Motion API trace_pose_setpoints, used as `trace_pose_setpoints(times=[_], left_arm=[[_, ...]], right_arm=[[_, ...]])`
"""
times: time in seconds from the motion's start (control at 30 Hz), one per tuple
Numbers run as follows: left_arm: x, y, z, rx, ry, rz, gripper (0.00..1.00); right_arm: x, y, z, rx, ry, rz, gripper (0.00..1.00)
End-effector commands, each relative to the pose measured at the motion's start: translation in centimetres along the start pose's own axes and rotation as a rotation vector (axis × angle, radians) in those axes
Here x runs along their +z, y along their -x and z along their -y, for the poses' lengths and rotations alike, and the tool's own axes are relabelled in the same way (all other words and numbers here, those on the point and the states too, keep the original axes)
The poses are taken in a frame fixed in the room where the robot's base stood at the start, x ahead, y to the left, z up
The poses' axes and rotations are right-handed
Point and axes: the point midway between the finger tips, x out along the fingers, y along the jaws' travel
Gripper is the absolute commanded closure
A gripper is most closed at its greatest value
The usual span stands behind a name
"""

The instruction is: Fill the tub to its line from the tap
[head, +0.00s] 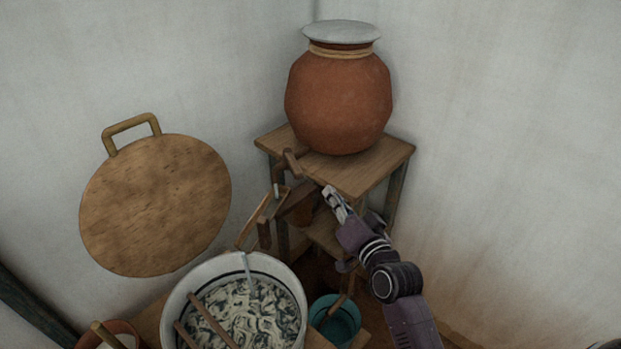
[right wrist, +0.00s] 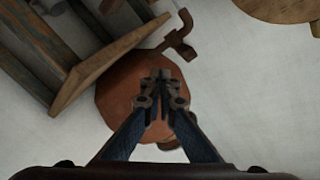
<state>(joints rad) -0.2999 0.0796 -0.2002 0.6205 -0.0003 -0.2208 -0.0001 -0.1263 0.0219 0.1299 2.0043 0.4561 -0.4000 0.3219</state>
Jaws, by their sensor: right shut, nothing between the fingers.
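The white tub (head: 174,312) stands at the bottom of the head view, with a dark line near its rim and pale, dark-streaked contents. The tap (head: 292,162) sticks out below the big clay pot (head: 340,100); it also shows in the right wrist view (right wrist: 180,38). A thin pale stream hangs below the tap, and another (head: 248,266) drops from a wooden chute (head: 252,222) into the tub. My right gripper (head: 328,192) is shut and empty, right of the tap and in front of the stand. Its closed fingers (right wrist: 160,76) overlap the pot in the wrist view. My left gripper is not in view.
The wooden stand (head: 358,168) holds the pot in the corner. A round wooden lid (head: 155,205) leans on the left wall. Sticks lie across the tub. A teal bucket (head: 336,322) stands right of it, and a brown pot (head: 122,328) left. The right side looks clear.

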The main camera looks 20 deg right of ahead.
Motion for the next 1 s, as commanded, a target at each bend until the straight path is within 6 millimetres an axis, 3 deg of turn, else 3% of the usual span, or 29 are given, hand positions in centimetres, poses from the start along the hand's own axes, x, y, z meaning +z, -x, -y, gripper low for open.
trace_pose_setpoints(times=[0.07, 0.2, 0.33, 0.5, 0.67, 1.0], left_arm=[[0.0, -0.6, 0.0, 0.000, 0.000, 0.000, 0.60], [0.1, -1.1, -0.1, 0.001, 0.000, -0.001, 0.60], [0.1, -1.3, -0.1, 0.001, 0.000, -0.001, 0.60], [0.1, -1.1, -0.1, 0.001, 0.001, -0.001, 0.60], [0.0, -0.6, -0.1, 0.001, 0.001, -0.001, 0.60], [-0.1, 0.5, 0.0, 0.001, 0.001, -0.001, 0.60]], right_arm=[[-1.3, 0.3, -1.2, -0.022, -0.172, 0.032, 1.00], [-3.3, 1.1, -1.5, -0.065, -0.441, 0.095, 1.00], [-4.5, 1.6, -1.2, -0.091, -0.592, 0.139, 1.00], [-5.0, 1.3, -0.8, -0.103, -0.655, 0.158, 1.00], [-4.9, -0.9, -0.3, -0.105, -0.657, 0.158, 1.00], [-4.0, -7.7, 0.7, -0.104, -0.653, 0.158, 1.00]])
